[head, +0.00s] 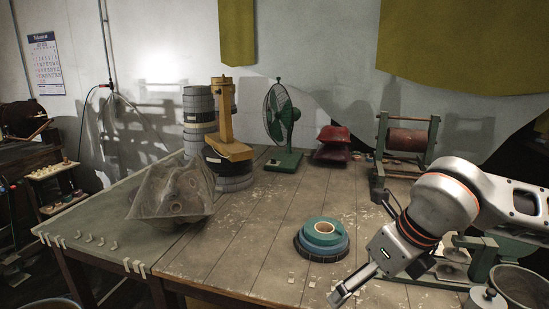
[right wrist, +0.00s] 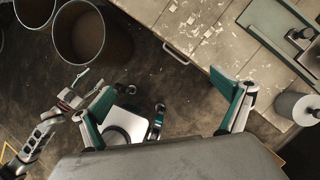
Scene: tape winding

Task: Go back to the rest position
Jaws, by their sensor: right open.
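My right gripper (head: 342,292) comes in from the right in the head view and hangs low by the table's front edge. In the right wrist view its two green-padded fingers (right wrist: 165,88) are wide apart, with nothing between them. A stack of teal, blue and dark tape rolls (head: 323,235) lies on the wooden table (head: 255,235), just beyond and left of the gripper, not touching it. My left gripper does not show in the head view.
A green fan (head: 282,120), a yellow-brown stand (head: 228,140) and red pouches (head: 333,143) stand at the back. A crumpled grey cover (head: 172,192) lies left. A green-framed roller (head: 405,140) and metal pot (head: 520,288) are at right. Bins (right wrist: 95,35) stand on the floor.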

